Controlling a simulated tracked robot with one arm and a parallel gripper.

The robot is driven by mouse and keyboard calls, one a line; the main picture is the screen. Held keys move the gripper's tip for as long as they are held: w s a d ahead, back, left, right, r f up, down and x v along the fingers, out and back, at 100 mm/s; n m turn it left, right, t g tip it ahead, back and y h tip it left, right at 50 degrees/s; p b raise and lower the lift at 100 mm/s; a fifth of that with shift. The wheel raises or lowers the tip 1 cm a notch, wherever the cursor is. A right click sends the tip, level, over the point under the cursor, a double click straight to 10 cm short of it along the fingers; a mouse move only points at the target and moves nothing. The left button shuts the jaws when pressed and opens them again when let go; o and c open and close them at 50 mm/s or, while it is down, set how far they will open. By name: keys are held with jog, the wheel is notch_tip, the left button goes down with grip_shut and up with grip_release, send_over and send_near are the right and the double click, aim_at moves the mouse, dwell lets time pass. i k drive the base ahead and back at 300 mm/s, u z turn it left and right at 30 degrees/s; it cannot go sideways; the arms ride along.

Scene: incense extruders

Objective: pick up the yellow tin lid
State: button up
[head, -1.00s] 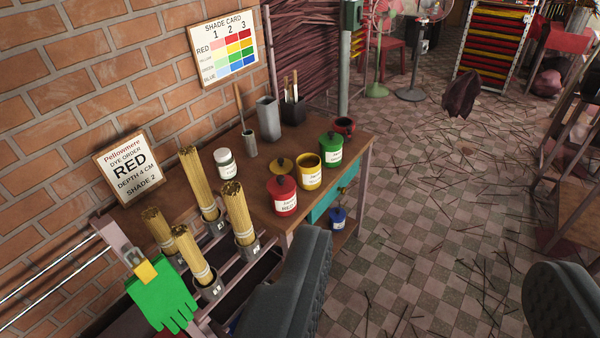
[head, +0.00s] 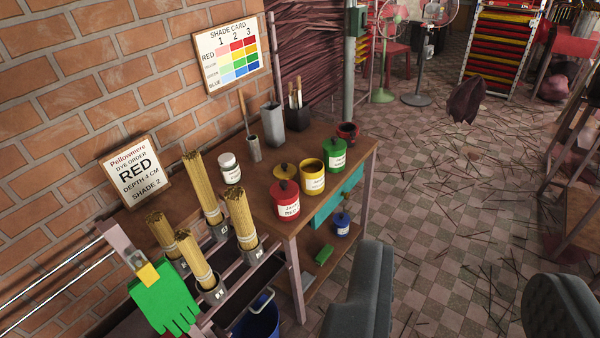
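The yellow tin lid (head: 285,171), with a dark knob on top, lies on the wooden table. It is just left of the open yellow tin (head: 312,178) and behind the red tin (head: 286,203), which hides part of its front edge. My gripper (head: 459,268) shows as two dark grey fingers at the bottom right, wide apart with only floor seen between them. Both fingers appear to the right of the lid in the picture and do not touch it.
Bundles of sticks (head: 241,217) rise in a rack at front left. A blue tin (head: 341,225) sits on the lower shelf.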

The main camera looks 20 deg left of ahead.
aim_at(284, 171)
jog(key=z, duration=0.75)
jog(key=i, duration=2.8)
jog(key=u, duration=3)
jog(key=i, duration=0.6)
jog(key=u, duration=0.25)
